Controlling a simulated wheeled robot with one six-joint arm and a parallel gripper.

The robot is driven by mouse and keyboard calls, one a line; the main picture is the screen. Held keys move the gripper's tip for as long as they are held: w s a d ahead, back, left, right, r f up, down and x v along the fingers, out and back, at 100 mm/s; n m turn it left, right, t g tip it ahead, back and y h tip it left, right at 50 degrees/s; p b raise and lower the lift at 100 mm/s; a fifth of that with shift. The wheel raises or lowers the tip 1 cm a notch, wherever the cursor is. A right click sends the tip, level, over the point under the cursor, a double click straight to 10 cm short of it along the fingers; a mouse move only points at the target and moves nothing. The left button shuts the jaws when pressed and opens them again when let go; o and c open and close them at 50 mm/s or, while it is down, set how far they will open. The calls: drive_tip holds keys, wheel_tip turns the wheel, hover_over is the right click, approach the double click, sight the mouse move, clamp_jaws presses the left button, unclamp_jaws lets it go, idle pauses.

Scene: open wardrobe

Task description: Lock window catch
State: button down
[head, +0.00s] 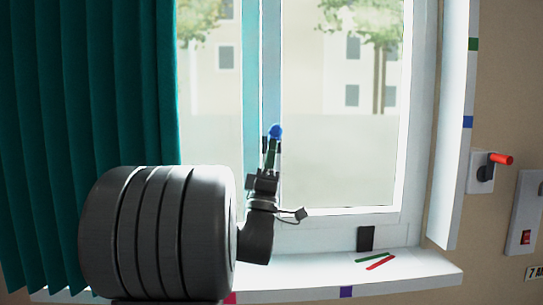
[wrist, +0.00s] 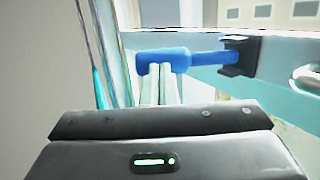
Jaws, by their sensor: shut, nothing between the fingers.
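The window catch has a blue handle (wrist: 185,60) with a thick rounded end, joined by a thinner rod to a black bracket (wrist: 240,57) on the pale window frame. In the head view only a blue knob (head: 276,131) shows, at the frame's vertical bar. My gripper (head: 271,150) points up just below this knob. In the wrist view my gripper's fingers (wrist: 158,80) are shut and empty, with the tips right at the thick end of the blue handle. I cannot tell whether they touch it. The bracket is hidden in the head view.
A teal curtain (head: 90,120) hangs at the left. Red (head: 381,263) and green (head: 372,257) sticks lie on the sill (head: 420,270), near a black block (head: 366,238). A red lever (head: 500,159) and a switch plate (head: 526,215) are on the right wall.

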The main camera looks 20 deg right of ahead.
sight(272, 137)
wheel_tip(272, 137, up, 3)
drive_tip(key=n+y+p, duration=0.1)
drive_tip(key=y, duration=0.1)
drive_tip(key=n+y+p, duration=0.1)
drive_tip(key=n+y, duration=0.1)
drive_tip(key=shift+r+p, duration=0.2)
drive_tip(key=shift+p, duration=0.15)
drive_tip(key=r+n+g+y+p, duration=0.1)
drive_tip(key=p, duration=0.1)
drive_tip(key=w+r+g+y+p, duration=0.1)
drive_tip(key=y+p, duration=0.1)
drive_tip(key=p, duration=0.1)
drive_tip(key=shift+d+r+n+p, duration=0.15)
drive_tip(key=shift+r+n+p, duration=0.2)
drive_tip(key=shift+r+n, duration=0.05)
drive_tip(key=r+g+y+p, duration=0.1)
drive_tip(key=p, duration=0.2)
drive_tip(key=shift+w+d+n, duration=0.1)
drive_tip(key=shift+w+n, duration=0.2)
drive_tip(key=shift+w, duration=0.1)
drive_tip(key=shift+w+d+r+g+y+p, duration=0.15)
drive_tip(key=shift+w+g+y+p, duration=0.2)
drive_tip(key=shift+p, duration=0.25)
drive_tip(key=shift+w+a+r+g+y+p, duration=0.15)
drive_tip(key=shift+g+y+p, duration=0.1)
drive_tip(key=shift+g+p, duration=0.3)
drive_tip(key=shift+w+d+p, duration=0.2)
drive_tip(key=shift+w+p, duration=0.2)
drive_tip(key=shift+p, duration=0.2)
drive_tip(key=shift+r, duration=0.1)
